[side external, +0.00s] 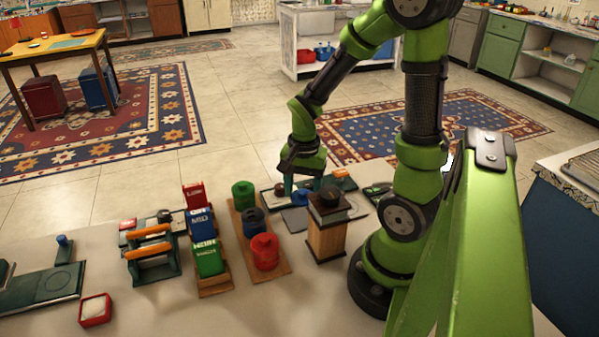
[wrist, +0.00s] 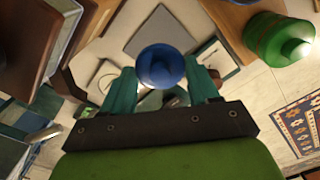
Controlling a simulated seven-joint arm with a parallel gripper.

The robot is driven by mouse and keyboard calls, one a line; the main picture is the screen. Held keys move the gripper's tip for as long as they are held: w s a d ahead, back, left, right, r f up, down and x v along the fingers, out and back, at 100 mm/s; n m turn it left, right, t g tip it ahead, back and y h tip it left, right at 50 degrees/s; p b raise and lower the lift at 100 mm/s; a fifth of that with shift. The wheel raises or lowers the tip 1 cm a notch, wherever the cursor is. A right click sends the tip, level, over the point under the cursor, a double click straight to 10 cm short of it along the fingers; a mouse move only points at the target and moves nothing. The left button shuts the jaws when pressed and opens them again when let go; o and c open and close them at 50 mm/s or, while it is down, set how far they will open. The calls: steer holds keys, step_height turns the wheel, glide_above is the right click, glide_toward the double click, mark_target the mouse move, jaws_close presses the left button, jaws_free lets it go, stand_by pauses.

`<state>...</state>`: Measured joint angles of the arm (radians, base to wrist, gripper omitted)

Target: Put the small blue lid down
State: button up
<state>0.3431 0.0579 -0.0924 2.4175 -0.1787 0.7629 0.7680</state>
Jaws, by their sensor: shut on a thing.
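The small blue lid (wrist: 160,66) is round and sits between the teal fingers of my gripper (wrist: 163,80) in the wrist view. My gripper is shut on it. In the side view the blue lid (side external: 300,199) shows just below my gripper (side external: 303,186), low over the far part of the table. A grey square pad (side external: 295,220) lies close to it on the near side. I cannot tell whether the lid touches the surface beneath, because the fingers and lid hide that spot.
A wooden box with a dark top (side external: 327,240) stands close on the near right. To the left, a wooden board (side external: 282,270) holds green (side external: 243,195), blue (side external: 253,222) and red (side external: 265,251) canisters. Labelled boxes stand further left. The table front is mostly bare.

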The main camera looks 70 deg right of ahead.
mark_target(303, 196)
steer(key=shift+f, duration=2.6)
steer(key=shift+f, duration=0.2)
steer(key=o, duration=1)
steer(key=shift+r, duration=0.2)
step_height(303, 196, up, 12)
steer(key=shift+f, duration=0.1)
steer(key=a+r+n+t, duration=0.2)
steer(key=a+r+n, duration=0.1)
steer(key=a+n, duration=0.1)
steer(key=a+r+n+t+y, duration=0.1)
steer(key=a+r+n+t, duration=0.1)
steer(key=a+r+n, duration=0.2)
steer(key=a+r+n+t+y, duration=0.1)
steer(key=a+r+n+t, duration=0.2)
steer(key=a, duration=0.3)
steer(key=shift+a+r+n, duration=0.1)
steer(key=shift+r+n, duration=0.5)
